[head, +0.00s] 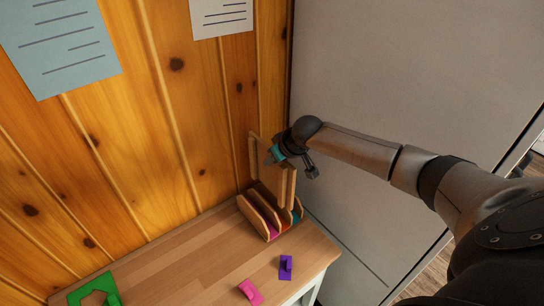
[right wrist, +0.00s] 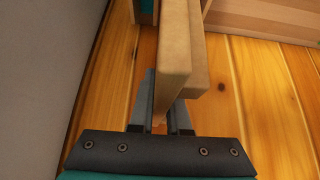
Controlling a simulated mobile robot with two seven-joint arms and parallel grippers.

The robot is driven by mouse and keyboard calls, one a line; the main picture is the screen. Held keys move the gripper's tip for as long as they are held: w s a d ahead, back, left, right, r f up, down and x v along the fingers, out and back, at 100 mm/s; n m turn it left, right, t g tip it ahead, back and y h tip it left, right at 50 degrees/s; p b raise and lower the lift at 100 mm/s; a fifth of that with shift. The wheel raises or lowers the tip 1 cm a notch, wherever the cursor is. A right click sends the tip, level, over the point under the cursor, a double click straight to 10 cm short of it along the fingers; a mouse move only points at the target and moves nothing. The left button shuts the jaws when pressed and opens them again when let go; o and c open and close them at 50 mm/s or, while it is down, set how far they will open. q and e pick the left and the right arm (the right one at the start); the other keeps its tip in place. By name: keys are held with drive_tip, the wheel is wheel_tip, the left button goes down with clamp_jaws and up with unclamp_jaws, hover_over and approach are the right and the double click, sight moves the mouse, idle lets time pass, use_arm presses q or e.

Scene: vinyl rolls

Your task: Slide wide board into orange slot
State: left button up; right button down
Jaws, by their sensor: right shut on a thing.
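My right gripper (head: 274,155) is shut on a pale wooden board (head: 269,178) that stands upright over the slotted wooden rack (head: 250,213). In the right wrist view the gripper (right wrist: 162,118) has its fingers at the board's edge (right wrist: 172,60), with a second pale wood edge (right wrist: 195,70) close beside it. The rack has coloured slot floors, with pink at the front left, orange-red in the middle and teal at the right. The board's lower end is hidden among the rack's dividers, so I cannot tell which slot it is over or how deep it sits. My left gripper is out of view.
The rack stands at the right end of a wooden table (head: 200,262), near the plank wall and a tall grey panel (head: 390,70). A purple piece (head: 286,267), a pink piece (head: 250,292) and a green piece (head: 95,290) lie on the table. The middle of the table is clear.

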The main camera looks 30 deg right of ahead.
sight(268, 187)
drive_tip(key=shift+f+b, duration=2.35)
drive_tip(key=shift+f, duration=1.75)
drive_tip(key=shift+f+b, duration=0.6)
drive_tip(key=shift+f, duration=0.45)
drive_tip(key=c, duration=0.8)
unclamp_jaws()
drive_tip(key=p+v, duration=0.5)
drive_tip(key=p, duration=0.2)
drive_tip(key=shift+s+r+p, duration=0.1)
drive_tip(key=shift+r+p, duration=0.15)
drive_tip(key=shift+p, duration=0.05)
drive_tip(key=shift+p+v, duration=0.95)
drive_tip(key=shift+v, duration=0.3)
drive_tip(key=shift+f, duration=0.1)
